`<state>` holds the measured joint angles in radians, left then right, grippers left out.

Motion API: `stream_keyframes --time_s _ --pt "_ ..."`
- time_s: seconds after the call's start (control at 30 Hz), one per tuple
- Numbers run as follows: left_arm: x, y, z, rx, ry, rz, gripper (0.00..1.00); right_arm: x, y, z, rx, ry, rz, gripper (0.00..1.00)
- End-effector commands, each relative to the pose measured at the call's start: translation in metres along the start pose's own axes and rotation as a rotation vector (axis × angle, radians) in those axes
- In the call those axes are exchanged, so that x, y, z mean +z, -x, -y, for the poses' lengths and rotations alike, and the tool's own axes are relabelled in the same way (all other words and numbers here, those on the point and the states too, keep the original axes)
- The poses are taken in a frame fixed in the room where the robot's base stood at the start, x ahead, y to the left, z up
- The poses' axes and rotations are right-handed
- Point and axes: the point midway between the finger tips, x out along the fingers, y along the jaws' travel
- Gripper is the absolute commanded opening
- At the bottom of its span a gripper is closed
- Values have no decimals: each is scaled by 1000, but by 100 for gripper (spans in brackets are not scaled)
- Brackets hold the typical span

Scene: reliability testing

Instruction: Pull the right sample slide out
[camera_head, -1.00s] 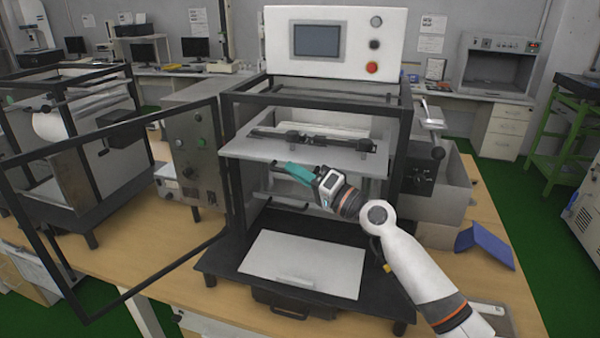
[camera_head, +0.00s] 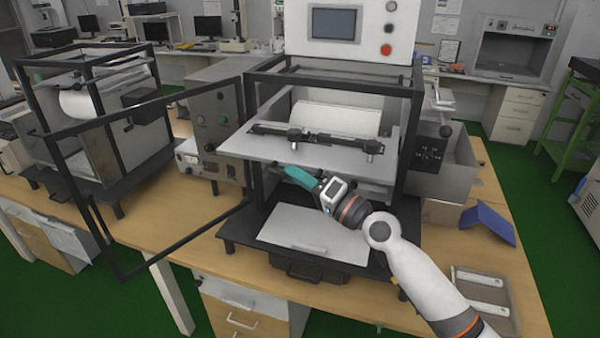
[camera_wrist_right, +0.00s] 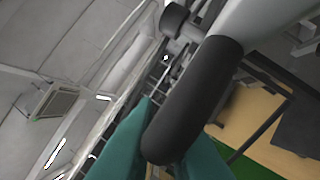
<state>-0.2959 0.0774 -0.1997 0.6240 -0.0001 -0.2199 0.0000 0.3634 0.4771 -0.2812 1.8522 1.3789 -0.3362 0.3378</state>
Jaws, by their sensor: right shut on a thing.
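The right sample slide (camera_head: 240,145) is a grey plate with a dark clamp bar (camera_head: 310,138) on top. It juts out of the front of the black-framed machine (camera_head: 416,120). My right gripper (camera_head: 302,176) has teal fingers and is at the slide's front edge, just below the plate. In the right wrist view its fingers (camera_wrist_right: 165,145) are shut on a thick black rounded handle (camera_wrist_right: 195,100). In the head view the handle is hidden by the plate and the fingers. My left gripper is not in view.
An open black door frame (camera_head: 150,100) swings out to the left of the machine. A white plate (camera_head: 313,233) lies on the black base below the slide. A blue folded object (camera_head: 488,224) and a tray (camera_head: 485,290) lie on the wooden table (camera_head: 450,250) at right.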

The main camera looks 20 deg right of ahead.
Motion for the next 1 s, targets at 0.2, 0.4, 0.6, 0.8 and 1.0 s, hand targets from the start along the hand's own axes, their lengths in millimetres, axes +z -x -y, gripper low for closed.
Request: stream_keyframes --time_s 0.2,0.4,0.6,0.8,1.0 --pt "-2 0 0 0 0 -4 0 0 0 1 -1 0 -2 17" --pt "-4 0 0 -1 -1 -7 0 0 0 1 -2 0 0 32" --pt "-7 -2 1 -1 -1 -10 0 0 3 2 -3 0 1 32" --pt "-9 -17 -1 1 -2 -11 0 -3 31 5 -3 3 -1 32" --pt "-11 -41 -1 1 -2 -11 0 -4 75 5 -3 4 -3 32"
